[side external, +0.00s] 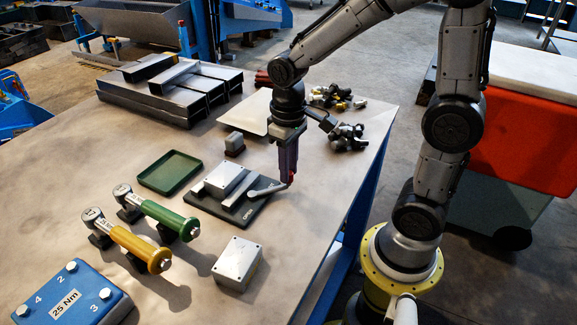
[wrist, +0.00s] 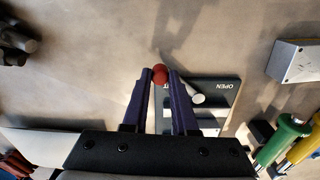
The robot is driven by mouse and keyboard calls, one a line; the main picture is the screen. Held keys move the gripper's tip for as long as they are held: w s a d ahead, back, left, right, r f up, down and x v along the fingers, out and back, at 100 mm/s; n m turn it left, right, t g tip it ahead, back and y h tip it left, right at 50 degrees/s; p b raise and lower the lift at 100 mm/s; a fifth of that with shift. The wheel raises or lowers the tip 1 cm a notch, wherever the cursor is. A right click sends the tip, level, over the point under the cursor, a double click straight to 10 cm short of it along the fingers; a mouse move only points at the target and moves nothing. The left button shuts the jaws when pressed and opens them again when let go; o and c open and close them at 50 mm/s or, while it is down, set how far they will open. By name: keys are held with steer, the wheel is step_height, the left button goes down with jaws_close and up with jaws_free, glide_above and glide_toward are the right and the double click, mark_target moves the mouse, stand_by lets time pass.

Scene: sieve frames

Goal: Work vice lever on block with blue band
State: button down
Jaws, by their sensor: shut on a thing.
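The vice is a dark base plate (side external: 202,203) with grey metal jaws (side external: 238,194) and a grey lever (side external: 267,188). In the wrist view, its plate (wrist: 232,82) bears the word OPEN. The lever ends in a red knob (wrist: 160,74). My gripper (side external: 290,180) points down at the vice's right side, with the knob between its purple fingertips. A light grey block (side external: 226,178) sits at the vice. I cannot make out a blue band on any block; my fingers hide part of the vice in the wrist view.
A grey box (side external: 238,262) stands in front of the vice, with a green tray (side external: 170,172) and small grey block (side external: 234,145) behind. Green (side external: 155,214) and yellow (side external: 130,242) handled tools lie left, near a blue 25 Nm block (side external: 70,295). Dark clamps (side external: 347,137) lie behind right.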

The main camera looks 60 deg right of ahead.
steer(key=shift+r, duration=0.1)
steer(key=shift+s+a+m, duration=0.35)
steer(key=shift+a+m, duration=0.05)
steer(key=shift+m, duration=0.3)
steer(key=shift+s+a+m, duration=0.3)
steer(key=shift+a+m, duration=0.05)
steer(key=shift+m, duration=0.35)
steer(key=a+m, duration=0.1)
steer(key=s+m, duration=0.1)
steer(key=shift+a+m, duration=0.3)
steer(key=shift+a, duration=0.1)
steer(key=a+m, duration=0.2)
steer(key=shift+s+m, duration=0.25)
steer(key=shift+m, duration=0.15)
steer(key=a+m, duration=0.2)
steer(key=shift+m, duration=0.3)
steer(key=a+m, duration=0.1)
steer(key=m, duration=0.1)
steer(key=w+a+m, duration=0.1)
steer(key=a+m, duration=0.1)
steer(key=shift+a+m, duration=0.1)
steer(key=shift+m, duration=0.2)
steer(key=shift+w+a+m, duration=0.4)
steer(key=shift+a+m, duration=0.3)
steer(key=shift+m, duration=0.5)
steer(key=shift+w+a+m, duration=0.6)
steer(key=shift+m, duration=0.5)
